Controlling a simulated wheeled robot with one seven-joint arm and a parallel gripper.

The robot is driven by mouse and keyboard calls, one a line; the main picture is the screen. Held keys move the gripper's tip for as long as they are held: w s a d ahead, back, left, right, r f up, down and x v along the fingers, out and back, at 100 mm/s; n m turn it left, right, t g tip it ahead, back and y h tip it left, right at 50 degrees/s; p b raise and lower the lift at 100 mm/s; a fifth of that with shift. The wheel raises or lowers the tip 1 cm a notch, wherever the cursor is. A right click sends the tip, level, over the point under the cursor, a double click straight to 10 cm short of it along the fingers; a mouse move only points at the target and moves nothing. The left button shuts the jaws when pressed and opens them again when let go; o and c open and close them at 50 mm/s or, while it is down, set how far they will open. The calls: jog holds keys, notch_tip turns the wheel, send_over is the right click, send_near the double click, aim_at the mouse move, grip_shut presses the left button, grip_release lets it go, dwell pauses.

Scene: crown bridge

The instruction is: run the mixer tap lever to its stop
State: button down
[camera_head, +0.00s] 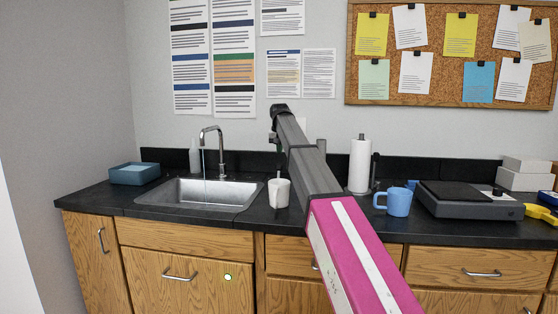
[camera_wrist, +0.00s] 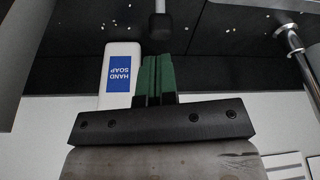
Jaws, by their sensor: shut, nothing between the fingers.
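The chrome mixer tap (camera_head: 219,152) stands behind the sink, with a thin pale stream below its spout. Its lever is too small to pick out in the head view. In the wrist view a chrome post (camera_wrist: 290,40) stands at the upper right. A pale rod with a dark rounded end (camera_wrist: 161,24) reaches down from the top edge; I cannot tell whether it is the lever. My gripper (camera_wrist: 155,58) has green fingers, shut and empty, with their tips a little below that end in the picture. In the head view its fingertips cannot be made out.
A hand soap bottle (camera_wrist: 120,72) stands close left of my fingers. Around the sink (camera_head: 180,207) are a teal tray (camera_head: 134,174), a white mug (camera_head: 279,193), a paper towel roll (camera_head: 360,166) and a blue mug (camera_head: 399,202). A scale (camera_head: 465,207) sits right.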

jog(key=s+d+r+n+t+y, duration=0.25)
jog(key=s+n, duration=0.45)
jog(key=n, duration=0.8)
send_near(280, 166)
jog(key=s+a+f, duration=0.1)
jog(key=a+f, duration=0.2)
jog(key=f, duration=0.1)
jog(key=shift+y, duration=0.25)
jog(key=shift+w+d+f, duration=0.1)
jog(key=shift+w+f, duration=0.25)
jog(key=shift+w, duration=0.3)
jog(key=shift+w+d+f, duration=0.1)
jog(key=shift+w+f, duration=0.25)
jog(key=shift+w, duration=0.3)
jog(key=shift+w+d+f, duration=0.1)
jog(key=shift+w+f, duration=0.3)
jog(key=shift+w, duration=0.2)
jog(key=shift+w+d+f, duration=0.15)
jog(key=shift+w, duration=0.8)
